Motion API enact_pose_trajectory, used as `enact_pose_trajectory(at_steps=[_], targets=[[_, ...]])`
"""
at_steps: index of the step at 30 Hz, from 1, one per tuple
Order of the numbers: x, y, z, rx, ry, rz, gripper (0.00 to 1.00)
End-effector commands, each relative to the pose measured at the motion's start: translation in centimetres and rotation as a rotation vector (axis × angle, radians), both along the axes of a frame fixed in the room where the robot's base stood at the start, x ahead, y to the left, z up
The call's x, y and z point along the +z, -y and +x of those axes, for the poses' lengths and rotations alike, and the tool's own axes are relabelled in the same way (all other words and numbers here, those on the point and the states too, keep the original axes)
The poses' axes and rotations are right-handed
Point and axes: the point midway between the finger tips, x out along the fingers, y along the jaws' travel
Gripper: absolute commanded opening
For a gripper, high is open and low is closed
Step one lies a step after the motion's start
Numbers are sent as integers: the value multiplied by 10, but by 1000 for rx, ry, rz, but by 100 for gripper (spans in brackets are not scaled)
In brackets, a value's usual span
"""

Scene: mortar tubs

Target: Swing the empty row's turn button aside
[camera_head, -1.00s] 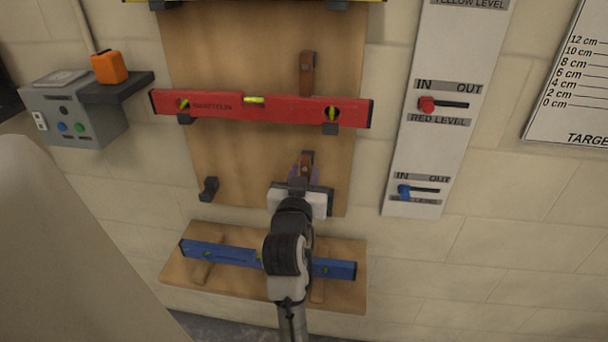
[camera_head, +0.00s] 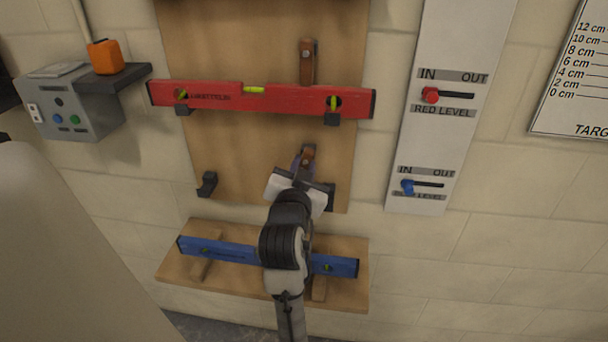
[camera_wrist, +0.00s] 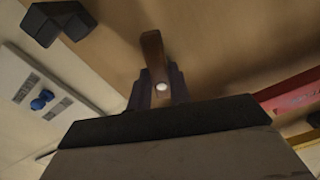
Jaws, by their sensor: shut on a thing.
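The empty row on the wooden board (camera_head: 245,165) has two dark hooks, the left one (camera_head: 207,184) bare. Its brown turn button (camera_head: 308,152) is above the right hook, partly hidden by my gripper (camera_head: 302,168). In the wrist view, the button (camera_wrist: 153,52) stands between the dark fingers of my gripper (camera_wrist: 160,88), which are shut on it. A pale round screw head shows on the button. My gripper body is tilted, its right side lower in the head view.
The red level (camera_head: 225,97) rests on hooks above, under another turn button (camera_head: 307,62). The blue level (camera_head: 215,249) lies on a wooden shelf (camera_head: 180,275) below. A panel with red (camera_head: 430,95) and blue (camera_head: 407,186) sliders is at right. A grey box (camera_head: 68,112) is left.

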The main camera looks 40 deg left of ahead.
Motion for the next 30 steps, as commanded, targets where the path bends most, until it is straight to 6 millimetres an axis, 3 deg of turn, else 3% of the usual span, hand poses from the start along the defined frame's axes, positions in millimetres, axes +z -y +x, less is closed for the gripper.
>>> enact_pose_trajectory(at_steps=[30], targets=[[4,-6,-4,2,-496,807,0]])
